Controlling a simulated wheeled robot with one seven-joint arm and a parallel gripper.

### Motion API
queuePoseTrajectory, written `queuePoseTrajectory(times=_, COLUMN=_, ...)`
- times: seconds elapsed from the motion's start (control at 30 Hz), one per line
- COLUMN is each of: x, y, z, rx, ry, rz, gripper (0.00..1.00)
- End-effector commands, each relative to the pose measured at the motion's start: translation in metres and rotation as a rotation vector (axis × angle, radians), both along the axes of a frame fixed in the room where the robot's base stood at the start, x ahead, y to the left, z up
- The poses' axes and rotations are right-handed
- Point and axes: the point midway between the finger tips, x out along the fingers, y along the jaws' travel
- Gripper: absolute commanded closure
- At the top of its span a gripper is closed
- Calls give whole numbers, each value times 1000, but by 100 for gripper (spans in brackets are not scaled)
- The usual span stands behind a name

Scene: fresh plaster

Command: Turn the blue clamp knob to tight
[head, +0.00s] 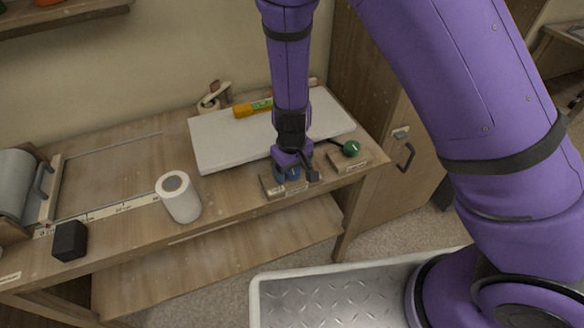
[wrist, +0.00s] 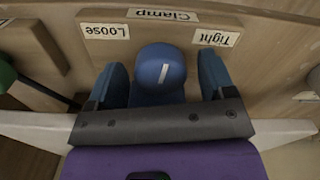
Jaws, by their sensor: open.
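The blue clamp knob (wrist: 161,66) sits on a wooden block (wrist: 152,30) with labels reading Clamp, Loose and Tight. In the wrist view the Loose label (wrist: 106,31) is left of the knob and the Tight label (wrist: 216,37) is right. A white mark on the knob runs nearly upright, its top leaning slightly right. My gripper (wrist: 163,76) is open, one finger on each side of the knob, with visible gaps. In the head view my gripper (head: 293,163) points down over the knob (head: 291,174), mostly hiding it.
A green knob (head: 351,148) on its own block stands close to the right. A white roll (head: 181,202) and a black block (head: 70,241) stand left on the bench.

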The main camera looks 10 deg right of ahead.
Motion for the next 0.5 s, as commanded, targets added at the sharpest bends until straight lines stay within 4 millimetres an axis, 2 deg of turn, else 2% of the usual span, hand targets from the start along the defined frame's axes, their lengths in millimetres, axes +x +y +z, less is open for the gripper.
queuePoseTrajectory(times=0.2, x=0, y=0, z=0, rx=0, ry=0, rz=0, gripper=24)
queuePoseTrajectory(times=0.4, x=0, y=0, z=0, rx=0, ry=0, rz=0, gripper=70)
queuePoseTrajectory(times=0.43, x=0, y=0, z=0, rx=0, ry=0, rz=0, gripper=73)
queuePoseTrajectory(times=0.5, x=0, y=0, z=0, rx=0, ry=0, rz=0, gripper=73)
